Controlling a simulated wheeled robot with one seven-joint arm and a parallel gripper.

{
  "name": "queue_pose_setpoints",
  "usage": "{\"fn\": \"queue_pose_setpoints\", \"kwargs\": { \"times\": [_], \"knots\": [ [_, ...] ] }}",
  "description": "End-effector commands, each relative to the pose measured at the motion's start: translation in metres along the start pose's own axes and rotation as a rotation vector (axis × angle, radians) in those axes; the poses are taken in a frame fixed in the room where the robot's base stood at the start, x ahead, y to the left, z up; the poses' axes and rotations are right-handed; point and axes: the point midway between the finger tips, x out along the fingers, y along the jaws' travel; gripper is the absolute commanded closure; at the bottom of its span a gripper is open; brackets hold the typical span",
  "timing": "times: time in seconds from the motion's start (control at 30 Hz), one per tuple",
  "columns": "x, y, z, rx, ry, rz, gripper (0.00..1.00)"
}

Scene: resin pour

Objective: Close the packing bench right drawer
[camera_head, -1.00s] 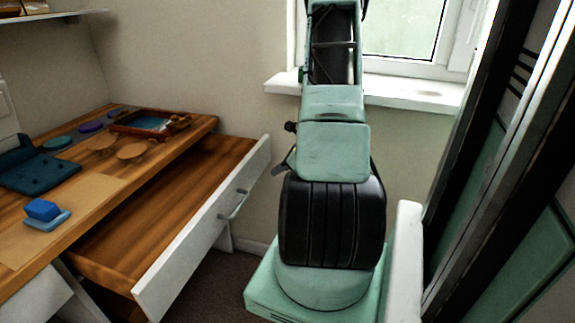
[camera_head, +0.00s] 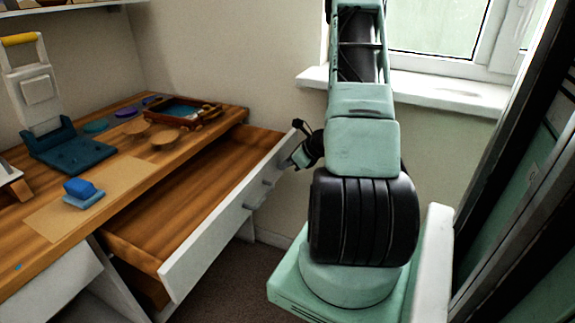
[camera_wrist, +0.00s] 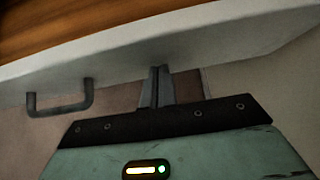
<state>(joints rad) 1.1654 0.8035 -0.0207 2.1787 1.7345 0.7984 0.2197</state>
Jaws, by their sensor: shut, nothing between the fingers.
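The packing bench's right drawer stands open, pulled out from under the wooden bench top (camera_head: 200,143). Its white front panel (camera_head: 212,243) and brown wooden inside (camera_head: 180,205) show in the head view. The front has a grey bar handle, which shows at left in the wrist view (camera_wrist: 60,107). My gripper (camera_head: 297,158) is at the far end of the drawer front, on its outer side. In the wrist view its shut, empty fingers (camera_wrist: 157,72) point at the white front, right of the handle. The tips are at or very near the panel; I cannot tell whether they touch.
On the bench lie a wooden tray (camera_head: 152,110), a blue block on a pale blue base (camera_head: 80,192), a teal stand (camera_head: 70,155) and round coasters. A window sill (camera_head: 440,92) is behind my arm. A dark-framed unit stands at right. Floor shows below the drawer.

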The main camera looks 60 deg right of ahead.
Motion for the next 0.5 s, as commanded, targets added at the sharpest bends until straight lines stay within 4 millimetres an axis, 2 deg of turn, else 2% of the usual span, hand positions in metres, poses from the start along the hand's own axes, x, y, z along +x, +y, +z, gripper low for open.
{"fn": "queue_pose_setpoints", "kwargs": {
  "times": [0.27,0.5],
  "knots": [
    [0.040,0.001,0.034,-0.008,-0.004,0.004,1.00],
    [0.092,0.002,0.084,-0.007,-0.005,0.004,1.00]
  ]
}}
